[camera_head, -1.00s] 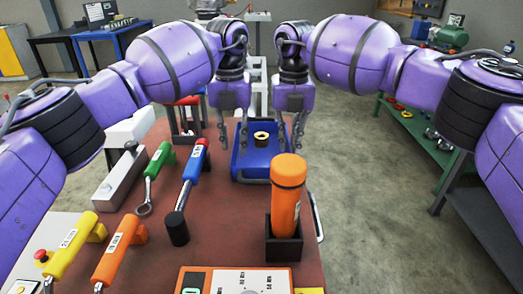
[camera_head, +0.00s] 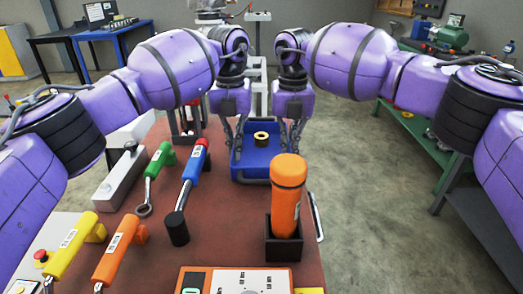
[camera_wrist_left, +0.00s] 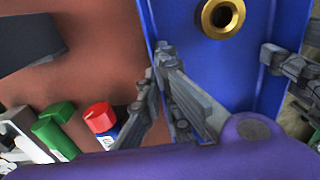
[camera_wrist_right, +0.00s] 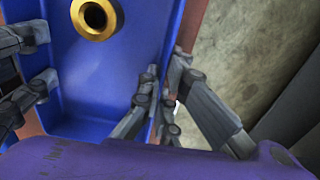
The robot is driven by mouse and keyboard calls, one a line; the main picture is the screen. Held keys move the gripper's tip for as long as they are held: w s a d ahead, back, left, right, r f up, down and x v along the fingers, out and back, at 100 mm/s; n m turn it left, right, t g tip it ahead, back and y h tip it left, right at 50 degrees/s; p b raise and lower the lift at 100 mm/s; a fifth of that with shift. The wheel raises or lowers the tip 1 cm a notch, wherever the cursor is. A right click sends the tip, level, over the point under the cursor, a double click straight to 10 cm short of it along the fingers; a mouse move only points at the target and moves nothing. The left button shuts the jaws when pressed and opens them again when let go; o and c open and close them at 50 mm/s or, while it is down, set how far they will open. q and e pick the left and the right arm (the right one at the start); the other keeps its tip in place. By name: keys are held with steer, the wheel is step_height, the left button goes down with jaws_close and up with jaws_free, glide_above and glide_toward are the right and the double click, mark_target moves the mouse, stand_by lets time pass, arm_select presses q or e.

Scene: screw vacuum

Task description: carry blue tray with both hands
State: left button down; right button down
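The blue tray (camera_head: 262,167) lies on the red-brown tabletop at its far end, with a brass ring (camera_head: 261,138) inside it. My left gripper (camera_head: 234,146) is at the tray's left wall. In the left wrist view its fingers (camera_wrist_left: 158,72) sit on both sides of that wall, closed against it. My right gripper (camera_head: 295,146) is at the tray's right wall. In the right wrist view its fingers (camera_wrist_right: 165,72) straddle that wall and appear closed on it. The tray looks level and resting on the table.
An orange cylinder (camera_head: 287,195) stands in a dark holder in front of the tray. Green (camera_head: 160,158), blue-red (camera_head: 193,165), yellow (camera_head: 72,243) and orange (camera_head: 117,250) handled tools lie to the left. A green workbench (camera_head: 415,130) stands at the right, with open floor between.

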arm_select(q)
steer(key=shift+r, duration=0.15)
arm_select(e)
steer(key=shift+r, duration=0.1)
